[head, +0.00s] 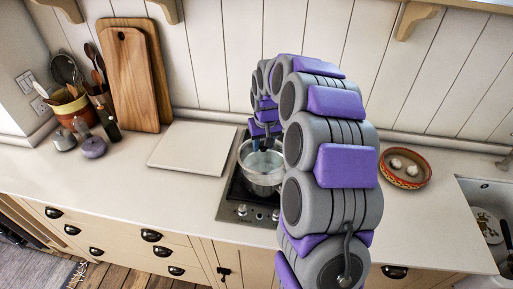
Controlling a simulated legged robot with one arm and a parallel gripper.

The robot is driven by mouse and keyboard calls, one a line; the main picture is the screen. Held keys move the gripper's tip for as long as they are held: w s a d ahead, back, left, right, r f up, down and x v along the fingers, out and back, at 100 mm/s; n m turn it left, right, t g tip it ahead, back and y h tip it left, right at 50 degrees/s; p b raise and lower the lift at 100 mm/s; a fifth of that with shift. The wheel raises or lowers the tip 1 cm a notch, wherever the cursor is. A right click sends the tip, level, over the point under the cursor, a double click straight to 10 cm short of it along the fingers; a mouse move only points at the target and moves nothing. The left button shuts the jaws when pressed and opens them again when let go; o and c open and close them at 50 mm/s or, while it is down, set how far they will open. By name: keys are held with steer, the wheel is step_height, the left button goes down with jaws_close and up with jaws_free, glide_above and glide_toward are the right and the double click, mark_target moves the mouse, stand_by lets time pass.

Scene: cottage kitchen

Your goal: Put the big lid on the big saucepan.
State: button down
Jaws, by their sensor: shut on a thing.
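The big saucepan (262,184) is shiny metal and stands on the dark cooktop (235,195) in the middle of the counter. My gripper (266,141) is over the saucepan, partly hidden by my arm and small in the head view. It is shut on what looks like the clear big lid (257,160), by its top. The lid is at the saucepan's mouth. I cannot tell whether it rests on the rim or hangs just above it.
A pale flat board (192,148) lies left of the cooktop. Wooden cutting boards (130,75), a utensil pot (68,105) and small lidded pots (93,147) stand at the left. A patterned bowl (405,182) and the sink (485,200) are right of my arm.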

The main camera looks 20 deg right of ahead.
mark_target(268, 149)
steer(key=shift+w+d, duration=0.2)
steer(key=shift+d, duration=0.2)
steer(key=shift+d+f, duration=0.1)
steer(key=shift+d, duration=0.2)
steer(key=shift+s+d+f+b, duration=0.15)
steer(key=shift+f+b, duration=0.2)
steer(key=shift+f, duration=0.6)
steer(key=shift+w+d+f+b, duration=0.1)
steer(key=shift+f+b, duration=0.25)
steer(key=shift+f, duration=0.55)
steer(key=shift+a+f+b, duration=0.3)
steer(key=shift+a+f, duration=0.1)
steer(key=shift+f, duration=0.45)
steer(key=shift+d+f, duration=0.1)
steer(key=shift+d, duration=0.5)
steer(key=shift+a, duration=0.1)
steer(key=shift+s+a, duration=0.1)
steer(key=shift+a, duration=0.3)
steer(key=shift+d, duration=0.25)
steer(key=shift+a, duration=0.15)
